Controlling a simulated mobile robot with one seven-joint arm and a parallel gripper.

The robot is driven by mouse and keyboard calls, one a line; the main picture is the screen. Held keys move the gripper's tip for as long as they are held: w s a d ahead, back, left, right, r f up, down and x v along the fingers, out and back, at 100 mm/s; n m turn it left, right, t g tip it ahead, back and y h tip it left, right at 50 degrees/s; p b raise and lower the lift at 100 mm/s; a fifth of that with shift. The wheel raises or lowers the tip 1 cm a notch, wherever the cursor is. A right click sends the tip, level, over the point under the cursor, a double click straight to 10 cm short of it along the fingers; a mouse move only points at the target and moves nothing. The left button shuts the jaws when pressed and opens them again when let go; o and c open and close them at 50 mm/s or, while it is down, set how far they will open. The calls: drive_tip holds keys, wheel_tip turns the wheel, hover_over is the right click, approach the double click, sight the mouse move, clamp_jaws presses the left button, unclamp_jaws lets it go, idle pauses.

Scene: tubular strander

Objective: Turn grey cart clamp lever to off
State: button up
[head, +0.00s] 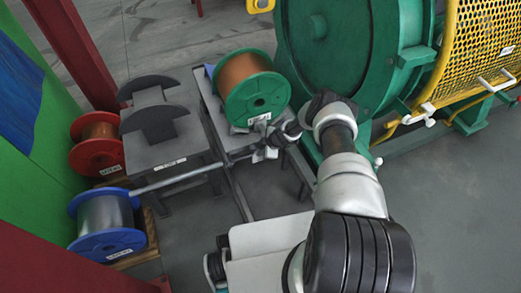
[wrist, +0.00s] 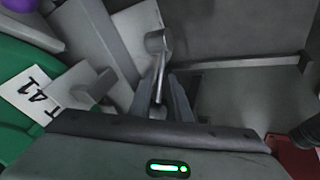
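The grey cart (head: 203,98) stands left of the green machine and carries a green spool wound with copper-coloured wire (head: 250,88). My gripper (head: 268,138) is at the cart's near side, just below the spool. In the wrist view a thin grey metal lever (wrist: 160,68) runs from a round pivot toward my gripper (wrist: 163,88). The dark fingers stand close together on either side of the lever's lower end. I cannot tell whether they touch it. In the head view my wrist and fingers hide the lever.
A long grey bar (head: 180,178) sticks out left from the cart. A red spool (head: 97,143) and a blue spool (head: 105,224) stand at the left. The green machine (head: 340,45) with its yellow mesh guard (head: 485,50) is close on the right. Floor at lower right is clear.

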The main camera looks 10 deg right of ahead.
clamp_jaws()
drive_tip(key=shift+s+a+f+h, duration=0.1)
drive_tip(key=shift+a+f+h, duration=0.2)
drive_tip(key=shift+a+h, duration=0.35)
drive_tip(key=shift+d, duration=0.15)
